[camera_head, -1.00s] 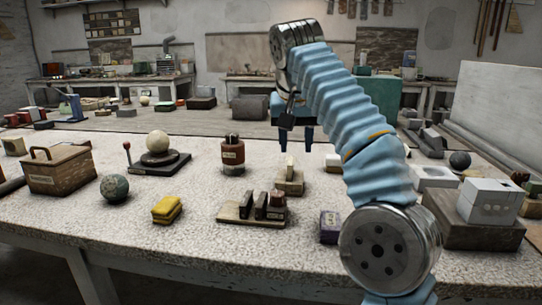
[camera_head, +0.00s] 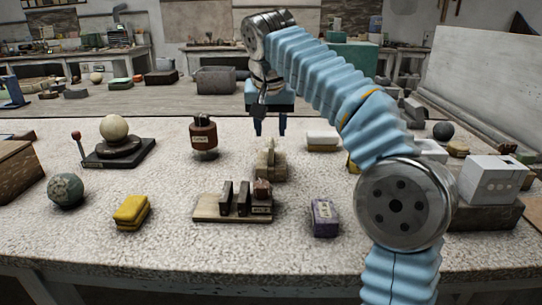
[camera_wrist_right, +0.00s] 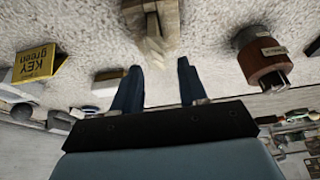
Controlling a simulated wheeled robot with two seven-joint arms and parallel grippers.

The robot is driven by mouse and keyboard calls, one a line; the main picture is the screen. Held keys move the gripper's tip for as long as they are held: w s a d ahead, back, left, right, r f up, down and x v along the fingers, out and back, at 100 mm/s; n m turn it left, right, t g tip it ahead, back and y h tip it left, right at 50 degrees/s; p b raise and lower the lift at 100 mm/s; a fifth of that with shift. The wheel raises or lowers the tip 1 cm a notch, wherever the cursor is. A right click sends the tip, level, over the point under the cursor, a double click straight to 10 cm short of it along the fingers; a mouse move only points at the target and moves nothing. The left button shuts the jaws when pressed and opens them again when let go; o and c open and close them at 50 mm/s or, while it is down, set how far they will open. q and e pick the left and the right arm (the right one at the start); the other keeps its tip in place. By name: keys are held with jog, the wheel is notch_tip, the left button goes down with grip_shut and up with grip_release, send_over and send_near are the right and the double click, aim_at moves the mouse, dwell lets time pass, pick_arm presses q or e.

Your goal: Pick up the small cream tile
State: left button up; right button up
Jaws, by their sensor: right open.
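A small cream piece (camera_head: 271,150), likely the cream tile, stands upright in a beige block (camera_head: 270,171) near the middle of the table. In the right wrist view the block and the pale piece (camera_wrist_right: 154,47) show at the top centre, just beyond the fingertips. My right gripper (camera_head: 270,132) is open and empty, its fingers pointing down. It hangs above and appears slightly behind the block, not visibly touching it. In the right wrist view my right gripper (camera_wrist_right: 159,68) has its fingers apart with the pale piece roughly between their lines. My left gripper is not in view.
A red-brown labelled jar (camera_head: 203,137) stands left of the block. A wooden rack (camera_head: 206,209) with dark pieces is in front. A purple box (camera_head: 325,217) and a yellow stack (camera_head: 131,211) lie nearer. A yellow "KEY green" card (camera_wrist_right: 38,62) stands to one side.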

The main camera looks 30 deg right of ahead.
aim_at(271, 142)
jog(key=x, duration=0.5)
jog(key=shift+s+f, duration=0.2)
jog(key=shift+f, duration=0.15)
grip_shut()
